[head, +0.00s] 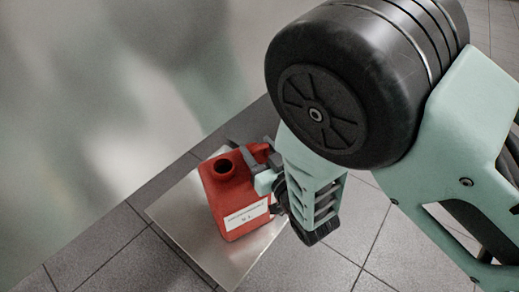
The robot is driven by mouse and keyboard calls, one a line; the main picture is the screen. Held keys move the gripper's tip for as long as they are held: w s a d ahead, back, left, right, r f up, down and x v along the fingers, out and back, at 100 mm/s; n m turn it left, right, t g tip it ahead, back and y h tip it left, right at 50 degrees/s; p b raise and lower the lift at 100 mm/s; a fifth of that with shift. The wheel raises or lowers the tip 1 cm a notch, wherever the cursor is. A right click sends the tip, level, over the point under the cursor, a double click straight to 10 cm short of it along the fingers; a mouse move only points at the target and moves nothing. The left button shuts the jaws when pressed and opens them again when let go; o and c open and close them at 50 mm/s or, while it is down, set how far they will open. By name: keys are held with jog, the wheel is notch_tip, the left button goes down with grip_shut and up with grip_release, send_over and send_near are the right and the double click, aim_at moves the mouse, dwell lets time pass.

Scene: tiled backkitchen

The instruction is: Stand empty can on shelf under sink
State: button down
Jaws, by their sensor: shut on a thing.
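The red can (233,197) has a white label on its side and an open round mouth on top. It is upright or nearly so over a flat, shiny metal shelf (178,210). I cannot tell whether its base touches the metal. My gripper (266,178) comes in from the right and is shut on the can at its upper right side, near the handle. The arm and gripper hide part of that side and where the fingers meet the can.
A large, smooth grey reflective surface (110,90) fills the upper left, beside the metal shelf. Dark grey floor tiles (405,240) surround the shelf at the front and right, with no loose objects visible on them.

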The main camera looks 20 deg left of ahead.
jog(key=c, duration=0.6)
grip_release()
jog(key=shift+c, duration=0.2)
jog(key=p+v, duration=0.4)
jog(key=v, duration=0.8)
notch_tip(320, 180, up, 6)
jog(key=w+d+m+g+h, duration=0.2)
jog(key=w+m+g+h, duration=0.1)
jog(key=g+h, duration=0.35)
jog(key=s+d+r+n+g+h, duration=0.1)
jog(key=s+d+r+g+h, duration=0.1)
jog(key=s+d+r, duration=0.3)
jog(key=s+d+r+n+g+h, duration=0.1)
jog(key=s+d+r+g+h, duration=0.2)
jog(key=s+d+r, duration=0.3)
jog(key=s+d+g, duration=0.1)
jog(key=s+d, duration=0.2)
jog(key=d, duration=0.2)
jog(key=shift+s+r+h, duration=0.15)
jog(key=shift+h, duration=0.2)
